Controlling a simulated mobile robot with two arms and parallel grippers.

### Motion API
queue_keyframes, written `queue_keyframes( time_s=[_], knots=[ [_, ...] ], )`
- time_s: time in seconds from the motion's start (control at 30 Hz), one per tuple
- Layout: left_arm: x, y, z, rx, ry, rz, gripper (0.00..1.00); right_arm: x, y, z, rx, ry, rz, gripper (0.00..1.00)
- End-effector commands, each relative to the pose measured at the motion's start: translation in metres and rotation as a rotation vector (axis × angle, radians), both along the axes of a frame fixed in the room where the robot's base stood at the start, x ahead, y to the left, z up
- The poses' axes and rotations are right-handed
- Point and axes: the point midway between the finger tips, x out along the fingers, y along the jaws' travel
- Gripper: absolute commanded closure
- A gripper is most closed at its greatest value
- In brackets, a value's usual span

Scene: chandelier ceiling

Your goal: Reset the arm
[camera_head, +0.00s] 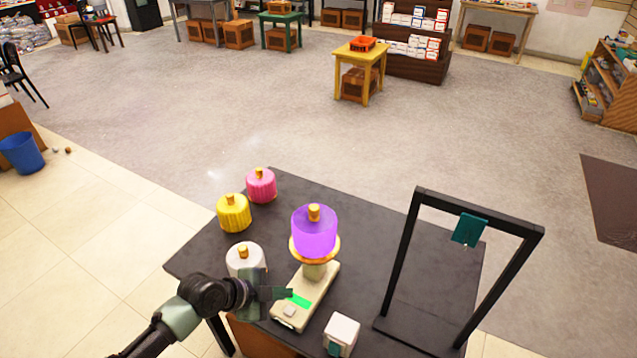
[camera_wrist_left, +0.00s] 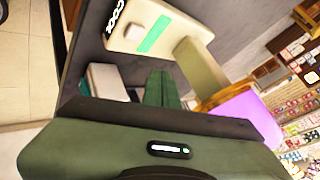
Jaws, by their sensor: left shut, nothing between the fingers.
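My left gripper (camera_head: 282,293) reaches in from the left over the dark table (camera_head: 375,235). It is shut and empty, just left of the scale's front part. In the left wrist view its green fingers (camera_wrist_left: 162,90) lie together beside the scale. The cream scale (camera_head: 288,316) has a green display and a round plate on a post. A purple canister (camera_head: 314,235) with a gold knob sits on the plate. My right gripper does not show in either view.
Yellow (camera_head: 233,214), pink (camera_head: 261,187) and white (camera_head: 243,256) canisters stand on the table's left side, the white one close behind my gripper. A small white box (camera_head: 341,332) stands at the front. A black frame (camera_head: 411,245) with a teal tag (camera_head: 469,229) stands right.

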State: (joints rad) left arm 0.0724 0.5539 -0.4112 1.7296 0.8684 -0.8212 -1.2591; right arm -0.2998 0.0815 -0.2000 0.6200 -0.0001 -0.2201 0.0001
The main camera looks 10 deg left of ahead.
Motion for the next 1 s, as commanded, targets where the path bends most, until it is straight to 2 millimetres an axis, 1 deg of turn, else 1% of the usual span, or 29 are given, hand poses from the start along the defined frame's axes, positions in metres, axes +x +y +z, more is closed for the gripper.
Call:
queue_keyframes(
  time_s=[0.07,0.13,0.17,0.27,0.3,0.37,0.4,0.5,0.6,0.8,1.0],
  knots=[
    [-0.001,-0.001,0.000,-0.001,0.003,0.001,1.00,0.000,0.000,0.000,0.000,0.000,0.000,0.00],
    [-0.010,-0.006,-0.002,-0.010,0.025,0.012,1.00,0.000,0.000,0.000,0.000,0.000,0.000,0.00],
    [-0.017,-0.011,-0.003,-0.017,0.045,0.023,1.00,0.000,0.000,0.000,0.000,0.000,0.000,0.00],
    [-0.054,-0.029,-0.005,-0.052,0.151,0.107,1.00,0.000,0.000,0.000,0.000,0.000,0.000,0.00],
    [-0.071,-0.033,-0.005,-0.065,0.205,0.166,1.00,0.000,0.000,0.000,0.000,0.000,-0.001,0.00],
    [-0.096,-0.034,-0.003,-0.078,0.282,0.271,1.00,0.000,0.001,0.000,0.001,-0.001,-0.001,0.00],
    [-0.110,-0.032,-0.001,-0.086,0.326,0.345,1.00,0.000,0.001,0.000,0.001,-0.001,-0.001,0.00],
    [-0.139,-0.022,0.005,-0.099,0.412,0.522,1.00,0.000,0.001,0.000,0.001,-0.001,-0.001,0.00],
    [-0.162,-0.009,0.011,-0.111,0.475,0.689,1.00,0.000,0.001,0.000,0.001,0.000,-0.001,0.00],
    [-0.204,0.020,0.024,-0.130,0.561,0.998,1.00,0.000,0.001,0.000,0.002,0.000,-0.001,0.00],
    [-0.239,0.047,0.037,-0.146,0.609,1.256,1.00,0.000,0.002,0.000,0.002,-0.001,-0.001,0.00]
  ],
)
